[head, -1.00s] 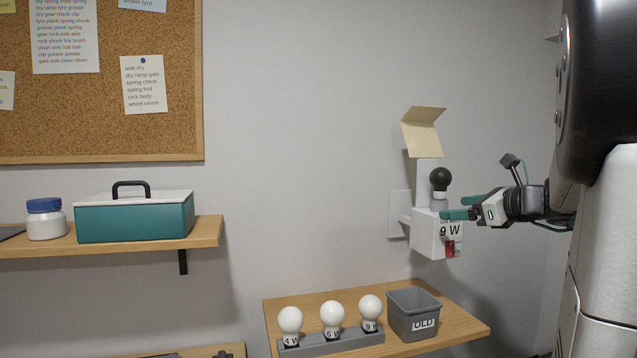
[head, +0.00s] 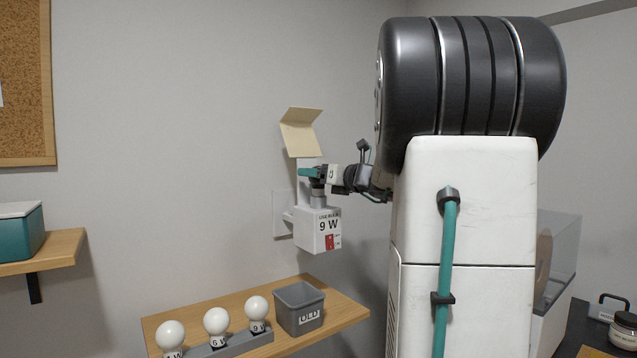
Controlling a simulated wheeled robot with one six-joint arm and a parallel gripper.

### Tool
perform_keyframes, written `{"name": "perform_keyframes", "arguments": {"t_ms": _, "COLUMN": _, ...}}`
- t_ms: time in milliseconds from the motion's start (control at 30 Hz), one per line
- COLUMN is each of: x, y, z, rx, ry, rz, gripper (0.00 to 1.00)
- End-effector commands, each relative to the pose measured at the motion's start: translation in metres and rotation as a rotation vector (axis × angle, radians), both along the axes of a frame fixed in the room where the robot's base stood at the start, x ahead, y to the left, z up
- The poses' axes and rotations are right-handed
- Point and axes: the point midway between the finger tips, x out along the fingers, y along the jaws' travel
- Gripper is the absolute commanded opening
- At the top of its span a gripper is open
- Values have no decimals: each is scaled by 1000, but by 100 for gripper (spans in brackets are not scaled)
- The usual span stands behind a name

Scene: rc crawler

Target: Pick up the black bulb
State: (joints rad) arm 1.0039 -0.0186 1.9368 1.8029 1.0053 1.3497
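The lamp box (head: 318,230), white with a "9 W" label and a red switch, is mounted on the wall with a grey socket (head: 317,200) on top. My gripper (head: 309,173) reaches in from the right, its teal fingers level with the black bulb's place just above the socket. The fingers cover most of the black bulb; only a dark bit (head: 317,184) shows below them. Whether the fingers are closed on it or only around it, I cannot tell.
A tan flap (head: 301,132) stands above the lamp box. Below, a wooden shelf (head: 345,309) carries a grey bin (head: 300,308) marked "OLD" and a grey rack (head: 236,344) with three white bulbs (head: 216,321). A teal box (head: 20,232) sits on the left shelf.

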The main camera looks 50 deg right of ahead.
Motion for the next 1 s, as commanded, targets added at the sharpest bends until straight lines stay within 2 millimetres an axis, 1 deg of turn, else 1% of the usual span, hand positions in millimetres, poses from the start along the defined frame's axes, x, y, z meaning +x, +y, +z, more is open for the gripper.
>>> {"name": "perform_keyframes", "arguments": {"t_ms": 133, "x": 0, "y": 0, "z": 0, "rx": -1, "ry": 0, "rz": 0, "gripper": 74}}
{"name": "perform_keyframes", "arguments": {"t_ms": 167, "x": 0, "y": 0, "z": 0, "rx": -1, "ry": 0, "rz": 0, "gripper": 71}}
{"name": "perform_keyframes", "arguments": {"t_ms": 200, "x": 0, "y": 0, "z": 0, "rx": -1, "ry": 0, "rz": 0, "gripper": 60}}
{"name": "perform_keyframes", "arguments": {"t_ms": 267, "x": 0, "y": 0, "z": 0, "rx": -1, "ry": 0, "rz": 0, "gripper": 43}}
{"name": "perform_keyframes", "arguments": {"t_ms": 300, "x": 0, "y": 0, "z": 0, "rx": -1, "ry": 0, "rz": 0, "gripper": 32}}
{"name": "perform_keyframes", "arguments": {"t_ms": 333, "x": 0, "y": 0, "z": 0, "rx": -1, "ry": 0, "rz": 0, "gripper": 27}}
{"name": "perform_keyframes", "arguments": {"t_ms": 600, "x": -1, "y": 0, "z": 0, "rx": -1, "ry": 0, "rz": 0, "gripper": 27}}
{"name": "perform_keyframes", "arguments": {"t_ms": 733, "x": -1, "y": 0, "z": 4, "rx": -2, "ry": 0, "rz": 0, "gripper": 27}}
{"name": "perform_keyframes", "arguments": {"t_ms": 867, "x": 0, "y": 0, "z": 15, "rx": -4, "ry": -1, "rz": 0, "gripper": 27}}
{"name": "perform_keyframes", "arguments": {"t_ms": 1000, "x": 0, "y": 0, "z": 34, "rx": -5, "ry": -1, "rz": 1, "gripper": 27}}
